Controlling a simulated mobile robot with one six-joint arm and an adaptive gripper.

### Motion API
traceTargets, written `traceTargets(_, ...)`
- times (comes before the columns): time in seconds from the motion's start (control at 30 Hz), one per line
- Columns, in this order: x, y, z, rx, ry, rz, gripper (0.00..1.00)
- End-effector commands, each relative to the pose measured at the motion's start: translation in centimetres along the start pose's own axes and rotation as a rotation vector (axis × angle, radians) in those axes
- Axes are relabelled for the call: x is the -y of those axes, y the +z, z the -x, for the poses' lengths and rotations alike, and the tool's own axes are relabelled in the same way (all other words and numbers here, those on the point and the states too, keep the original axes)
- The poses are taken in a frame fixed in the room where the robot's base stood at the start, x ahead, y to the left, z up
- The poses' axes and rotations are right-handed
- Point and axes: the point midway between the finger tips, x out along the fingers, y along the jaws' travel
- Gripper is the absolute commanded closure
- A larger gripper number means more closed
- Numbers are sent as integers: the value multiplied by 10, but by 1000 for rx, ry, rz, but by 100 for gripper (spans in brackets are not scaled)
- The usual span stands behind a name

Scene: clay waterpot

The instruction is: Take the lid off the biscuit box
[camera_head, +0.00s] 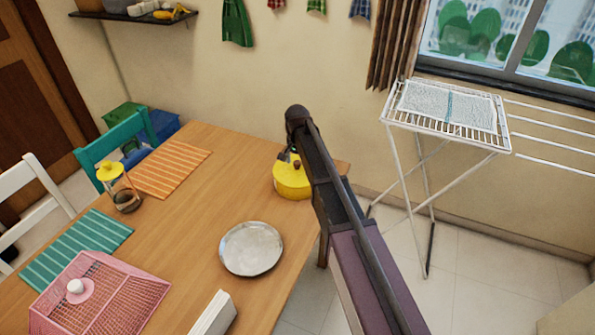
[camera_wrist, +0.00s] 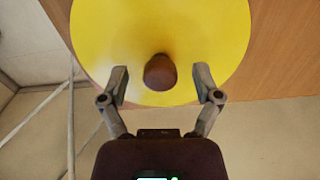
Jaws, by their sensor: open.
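The biscuit box (camera_head: 292,181) is a round yellow container near the far right corner of the wooden table. In the wrist view its yellow lid (camera_wrist: 105,30) fills the upper middle, with a round brown knob (camera_wrist: 160,72) at its centre. My gripper (camera_wrist: 160,84) is open, with one finger on each side of the knob and gaps on both sides. In the head view my gripper (camera_head: 287,157) shows small and dark at the lid. My arm hides the right part of the box. Whether the fingertips touch the lid is unclear.
A metal plate (camera_head: 252,249) lies on the table (camera_head: 190,240) in front of the box. A glass jar with a yellow lid (camera_head: 119,187), striped mats, and a pink mesh cover (camera_head: 100,293) are to the left. A white drying rack (camera_head: 445,125) stands right of the table.

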Motion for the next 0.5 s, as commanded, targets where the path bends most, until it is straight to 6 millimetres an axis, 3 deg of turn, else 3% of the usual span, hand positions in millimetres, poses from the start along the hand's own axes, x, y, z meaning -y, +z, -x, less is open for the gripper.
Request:
traceTargets(0.33,0,0,0,0,0,0,18)
traceTargets(0.5,0,0,0,0,0,0,69)
